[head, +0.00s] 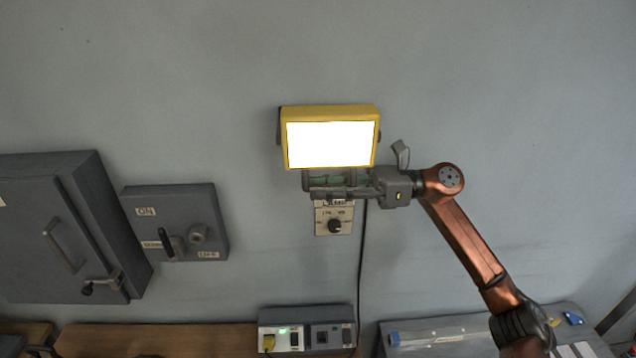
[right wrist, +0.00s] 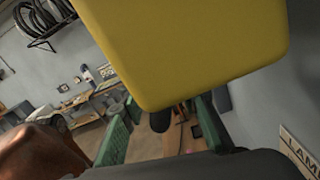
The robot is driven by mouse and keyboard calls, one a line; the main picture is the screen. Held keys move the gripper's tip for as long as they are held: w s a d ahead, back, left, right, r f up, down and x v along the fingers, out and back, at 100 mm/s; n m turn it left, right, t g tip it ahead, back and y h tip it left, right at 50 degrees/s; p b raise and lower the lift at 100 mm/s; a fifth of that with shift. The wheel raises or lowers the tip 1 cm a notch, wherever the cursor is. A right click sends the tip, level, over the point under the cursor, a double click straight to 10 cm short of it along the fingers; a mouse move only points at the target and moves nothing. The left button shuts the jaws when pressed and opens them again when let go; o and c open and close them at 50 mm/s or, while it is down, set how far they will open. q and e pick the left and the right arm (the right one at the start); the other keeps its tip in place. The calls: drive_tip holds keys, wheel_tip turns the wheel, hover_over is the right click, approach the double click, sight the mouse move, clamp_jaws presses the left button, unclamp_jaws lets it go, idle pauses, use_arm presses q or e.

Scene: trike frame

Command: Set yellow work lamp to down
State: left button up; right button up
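The yellow work lamp (head: 330,112) is on the wall in the head view, its bright white face turned outward toward me. In the right wrist view its yellow housing (right wrist: 185,50) fills the top, very close. My right gripper (head: 310,183) is just under the lamp's lower edge, reaching in from the right. Its green finger pads stand apart in the right wrist view (right wrist: 162,132), so it is open. A dark rounded piece (right wrist: 160,121) shows between them. I cannot tell whether the gripper touches the lamp. My left gripper is not in view.
A dial plate (head: 334,220) with a black knob is on the wall just below the gripper. A black cable (head: 361,260) hangs beside it. A grey switch box (head: 175,222) and a grey cabinet (head: 65,225) are at the left. A socket box (head: 307,328) is below.

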drive_tip(key=shift+a, duration=0.75)
drive_tip(key=shift+c, duration=0.6)
clamp_jaws()
